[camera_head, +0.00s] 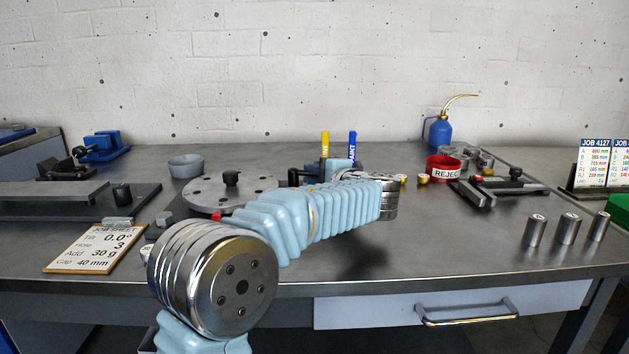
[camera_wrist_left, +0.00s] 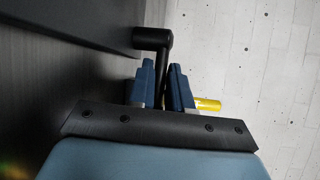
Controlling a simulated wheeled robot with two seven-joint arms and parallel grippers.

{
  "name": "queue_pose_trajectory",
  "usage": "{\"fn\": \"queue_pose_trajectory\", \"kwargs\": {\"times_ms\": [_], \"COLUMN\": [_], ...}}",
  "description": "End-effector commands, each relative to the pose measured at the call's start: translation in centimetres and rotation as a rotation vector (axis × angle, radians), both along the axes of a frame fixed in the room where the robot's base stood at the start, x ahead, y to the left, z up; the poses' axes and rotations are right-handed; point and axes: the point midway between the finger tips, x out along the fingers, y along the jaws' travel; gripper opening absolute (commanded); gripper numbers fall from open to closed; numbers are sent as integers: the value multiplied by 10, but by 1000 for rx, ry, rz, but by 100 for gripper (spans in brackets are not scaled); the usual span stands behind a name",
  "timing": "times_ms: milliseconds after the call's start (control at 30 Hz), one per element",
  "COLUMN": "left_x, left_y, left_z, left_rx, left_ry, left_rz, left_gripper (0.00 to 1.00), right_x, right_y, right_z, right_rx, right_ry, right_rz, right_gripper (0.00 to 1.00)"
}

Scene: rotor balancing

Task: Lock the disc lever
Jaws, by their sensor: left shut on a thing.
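The grey disc (camera_head: 258,187) with its ring of holes and black centre knob (camera_head: 231,178) lies flat on the bench, left of the middle in the head view. My left arm reaches across in front of it, and my left gripper (camera_head: 303,176) is small and partly hidden at the disc's right side. In the left wrist view, a black lever (camera_wrist_left: 152,38) with a bent round-ended handle runs down between the blue fingers of the left gripper (camera_wrist_left: 164,80). The fingers are shut on its lower part. The right gripper is not in view.
A yellow marker (camera_head: 325,144) and a blue marker (camera_head: 352,145) stand behind my arm. A red REJECT bin (camera_head: 443,168) and blue oil can (camera_head: 440,132) are at the right. Several metal cylinders (camera_head: 567,228) stand at the front right. A job board (camera_head: 98,247) lies front left.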

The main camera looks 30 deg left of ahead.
Motion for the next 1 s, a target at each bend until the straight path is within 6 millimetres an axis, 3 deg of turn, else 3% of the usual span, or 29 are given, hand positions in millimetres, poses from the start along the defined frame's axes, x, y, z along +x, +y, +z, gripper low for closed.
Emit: {"fn": "queue_pose_trajectory", "kwargs": {"times_ms": [33, 200, 567, 600, 700, 1000], "left_x": [-3, -8, -9, -9, -9, -10], "left_y": [0, 0, -1, -1, -1, -1], "left_z": [-8, -5, -1, -1, -1, 0], "left_rx": [-4, -3, 1, 1, 1, 1], "left_ry": [-6, -5, -1, -1, -1, -3], "left_rz": [-38, -149, -179, -178, -178, -177], "left_gripper": [0, 0, 0, 23, 38, 40], "right_x": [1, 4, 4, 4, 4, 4], "right_y": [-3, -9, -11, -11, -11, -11], "right_z": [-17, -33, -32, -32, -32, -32], "right_rx": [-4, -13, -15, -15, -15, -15], "right_ry": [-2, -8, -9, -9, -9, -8], "right_rz": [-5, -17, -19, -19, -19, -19], "right_gripper": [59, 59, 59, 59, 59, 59]}}
